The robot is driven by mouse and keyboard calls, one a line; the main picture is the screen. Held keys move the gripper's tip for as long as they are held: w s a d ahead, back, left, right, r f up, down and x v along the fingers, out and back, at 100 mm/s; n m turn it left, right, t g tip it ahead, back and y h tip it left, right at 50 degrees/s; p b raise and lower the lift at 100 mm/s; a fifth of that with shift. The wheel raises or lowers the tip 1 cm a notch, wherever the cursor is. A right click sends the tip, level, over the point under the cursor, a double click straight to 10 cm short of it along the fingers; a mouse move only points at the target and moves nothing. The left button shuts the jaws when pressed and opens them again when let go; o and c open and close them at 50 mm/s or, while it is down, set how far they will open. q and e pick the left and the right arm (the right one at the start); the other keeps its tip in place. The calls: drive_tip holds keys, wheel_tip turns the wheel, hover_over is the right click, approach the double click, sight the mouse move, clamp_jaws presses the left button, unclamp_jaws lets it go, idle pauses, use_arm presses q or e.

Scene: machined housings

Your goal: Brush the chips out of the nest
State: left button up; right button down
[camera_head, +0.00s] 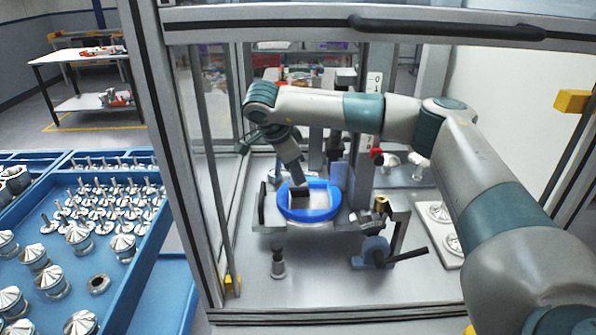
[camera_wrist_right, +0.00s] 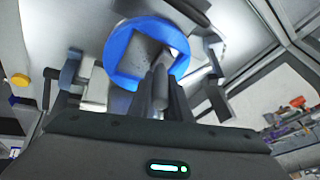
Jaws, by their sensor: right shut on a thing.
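The nest is a round blue ring (camera_head: 309,214) with a pale square recess, on the fixture inside the machine enclosure. It also shows in the wrist view as a blue ring (camera_wrist_right: 117,52) around a grey recess. My right gripper (camera_head: 298,186) reaches down over the nest. In the wrist view its dark fingers (camera_wrist_right: 161,90) are shut on a dark, narrow thing, probably the brush, mostly hidden between them. Its lower end is at or just above the recess; contact cannot be told. Chips are too small to make out. My left gripper is out of view.
A toggle clamp (camera_head: 373,250) with a black handle stands in front of the nest at the right. A small metal post (camera_head: 278,262) stands on the enclosure floor. Frame posts flank the opening. Blue trays (camera_head: 165,262) of metal parts lie outside, left.

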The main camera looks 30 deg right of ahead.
drive_tip(key=shift+s+d+b, duration=0.25)
drive_tip(key=shift+s+d, duration=0.35)
drive_tip(key=shift+d, duration=0.35)
drive_tip(key=shift+s+d+b, duration=0.2)
drive_tip(key=shift+s+d, duration=0.4)
drive_tip(key=shift+d, duration=0.3)
drive_tip(key=shift+w+a, duration=0.1)
drive_tip(key=shift+a, duration=0.05)
drive_tip(key=shift+w+a, duration=0.55)
drive_tip(key=shift+a, duration=0.35)
drive_tip(key=shift+w+a, duration=0.55)
drive_tip(key=shift+a, duration=0.3)
drive_tip(key=shift+d, duration=0.1)
drive_tip(key=s+d, duration=0.1)
drive_tip(key=d, duration=0.1)
drive_tip(key=s+d+b, duration=0.1)
drive_tip(key=shift+s+d, duration=0.15)
drive_tip(key=shift+d, duration=0.2)
drive_tip(key=shift+a, duration=0.1)
drive_tip(key=shift+w+a+f+b, duration=0.1)
drive_tip(key=shift+w+a+b, duration=0.1)
drive_tip(key=shift+a, duration=1)
drive_tip(key=shift+w+a+b, duration=0.1)
drive_tip(key=shift+a+b, duration=0.05)
drive_tip(key=shift+a, duration=1)
